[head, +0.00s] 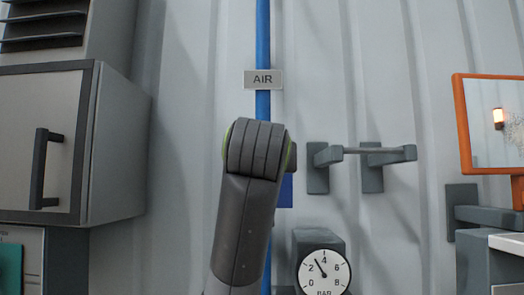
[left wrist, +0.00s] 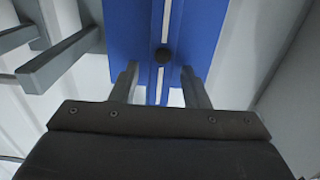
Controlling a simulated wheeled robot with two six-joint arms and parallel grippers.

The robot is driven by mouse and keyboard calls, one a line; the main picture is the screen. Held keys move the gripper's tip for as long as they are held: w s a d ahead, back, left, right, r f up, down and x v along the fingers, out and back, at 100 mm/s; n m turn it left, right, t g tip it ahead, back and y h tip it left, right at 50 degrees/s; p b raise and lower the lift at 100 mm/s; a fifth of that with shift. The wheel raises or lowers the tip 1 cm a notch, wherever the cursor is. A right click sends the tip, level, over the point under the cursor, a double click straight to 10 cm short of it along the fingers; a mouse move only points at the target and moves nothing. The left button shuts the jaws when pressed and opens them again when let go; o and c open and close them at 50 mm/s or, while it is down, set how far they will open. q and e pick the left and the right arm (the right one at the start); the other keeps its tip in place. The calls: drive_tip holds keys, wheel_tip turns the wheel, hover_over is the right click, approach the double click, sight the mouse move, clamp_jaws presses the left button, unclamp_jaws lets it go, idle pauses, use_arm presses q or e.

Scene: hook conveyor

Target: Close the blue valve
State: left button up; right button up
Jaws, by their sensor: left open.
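The blue valve shows in the left wrist view as a wide blue part (left wrist: 205,35) with a pale stripe down its middle and a dark round bolt head (left wrist: 163,56). In the head view only a blue edge of it (head: 286,190) shows beside my arm, which hides the rest. My left gripper (left wrist: 159,69) is open, with its two fingers apart and pointing at the lower part of the blue valve. Whether the fingers touch it, I cannot tell. In the head view my left gripper is hidden behind my arm. My right gripper is not in view.
A blue pipe (head: 263,40) with an AIR sign (head: 263,80) runs down the wall. A grey bracket with a bar (head: 373,150) is right of the valve. A pressure gauge (head: 324,272) sits below.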

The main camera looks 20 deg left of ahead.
use_arm(q)
drive_tip(key=shift+w, duration=0.35)
clamp_jaws()
